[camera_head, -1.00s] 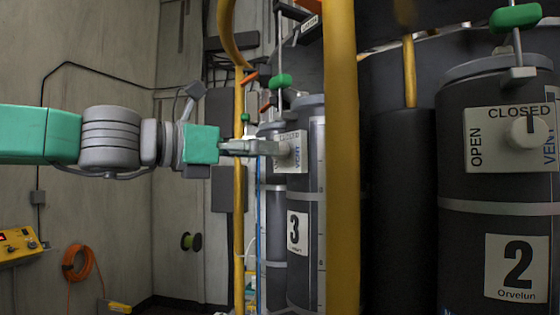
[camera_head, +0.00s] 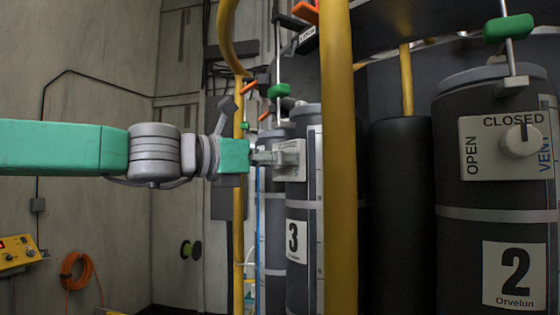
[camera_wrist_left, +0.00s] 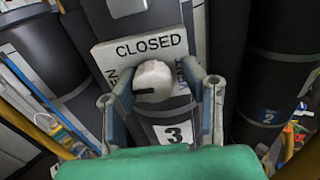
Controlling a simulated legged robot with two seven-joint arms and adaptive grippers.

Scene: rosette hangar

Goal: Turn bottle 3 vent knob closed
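Bottle 3 (camera_head: 298,205) is a dark cylinder with a white "3" label, partly behind a yellow post in the head view. In the left wrist view, its white vent plate (camera_wrist_left: 128,49) reads CLOSED along the top. The OPEN and VENT words are partly covered by my fingers. The round white vent knob (camera_wrist_left: 153,77) has a dark mark on its left side, toward OPEN. My left gripper (camera_head: 284,158) is at the plate. In the left wrist view its fingers (camera_wrist_left: 168,84) are apart, one each side of the knob, with visible gaps. My right gripper is not in view.
A vertical yellow post (camera_head: 340,160) stands just right of bottle 3. Another yellow rail (camera_head: 239,190) stands close to my left wrist. Bottle 2 (camera_head: 455,245) is at the right, with its knob mark toward CLOSED. Open room lies left, before the wall.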

